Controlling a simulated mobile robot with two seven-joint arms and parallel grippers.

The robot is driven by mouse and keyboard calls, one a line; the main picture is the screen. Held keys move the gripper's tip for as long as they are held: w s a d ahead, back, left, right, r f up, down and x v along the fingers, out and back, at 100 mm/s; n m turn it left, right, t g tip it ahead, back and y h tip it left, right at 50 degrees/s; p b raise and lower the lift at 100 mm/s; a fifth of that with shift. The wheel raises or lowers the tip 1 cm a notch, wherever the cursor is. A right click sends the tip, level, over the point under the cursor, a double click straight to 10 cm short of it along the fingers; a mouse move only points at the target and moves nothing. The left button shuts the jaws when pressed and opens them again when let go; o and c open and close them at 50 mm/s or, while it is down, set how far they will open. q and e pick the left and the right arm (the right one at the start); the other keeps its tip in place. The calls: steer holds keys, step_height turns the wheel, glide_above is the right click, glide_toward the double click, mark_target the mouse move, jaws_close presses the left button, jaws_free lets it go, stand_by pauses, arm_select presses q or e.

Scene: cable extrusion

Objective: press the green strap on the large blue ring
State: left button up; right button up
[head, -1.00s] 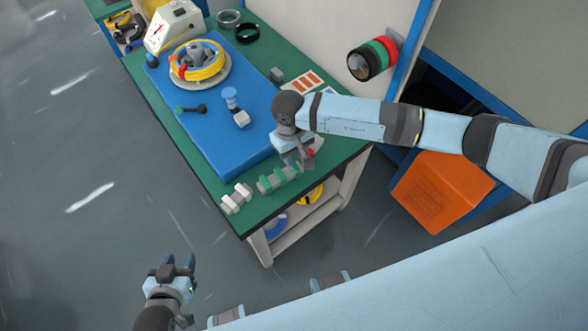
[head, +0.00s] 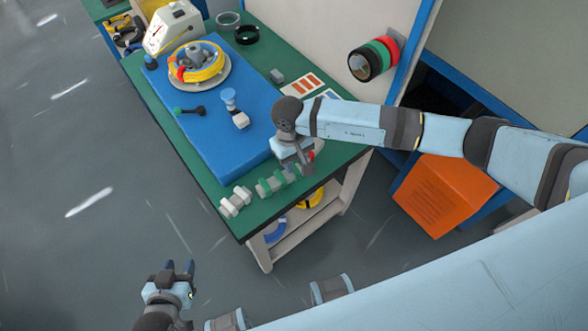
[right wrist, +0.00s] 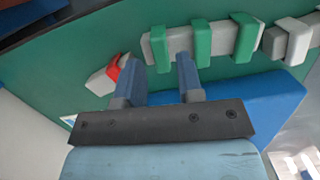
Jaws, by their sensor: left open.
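Several green straps sit on a pale bar at the table's front edge, and the bar with its straps (head: 273,184) shows in the head view. In the right wrist view the leftmost green strap (right wrist: 158,48) lies just beyond and between my right fingertips. My right gripper (right wrist: 158,72) is open, with nothing seen held; in the head view my right gripper (head: 307,168) hangs over the table's front corner. A blue ring (head: 275,230) is partly visible on the shelf under the table. My left gripper (head: 179,267) is open and empty over the floor, away from the table.
A red strap (right wrist: 114,68) on a pale bar is left of my right fingers. White straps (head: 235,201) sit at the table's left corner. A blue board (head: 205,125) carries a reel with a yellow ring (head: 199,63). An orange bin (head: 445,195) stands at right.

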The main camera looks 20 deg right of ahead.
steer(key=shift+f+b, duration=0.3)
steer(key=shift+f, duration=0.1)
steer(key=shift+f, duration=0.1)
steer(key=shift+f+b, duration=0.4)
steer(key=shift+b, duration=0.15)
steer(key=shift+f+b, duration=0.3)
steer(key=shift+f, duration=0.15)
steer(key=shift+b, duration=0.4)
steer(key=shift+r, duration=0.2)
steer(key=c, duration=0.5)
steer(key=shift+c, duration=0.2)
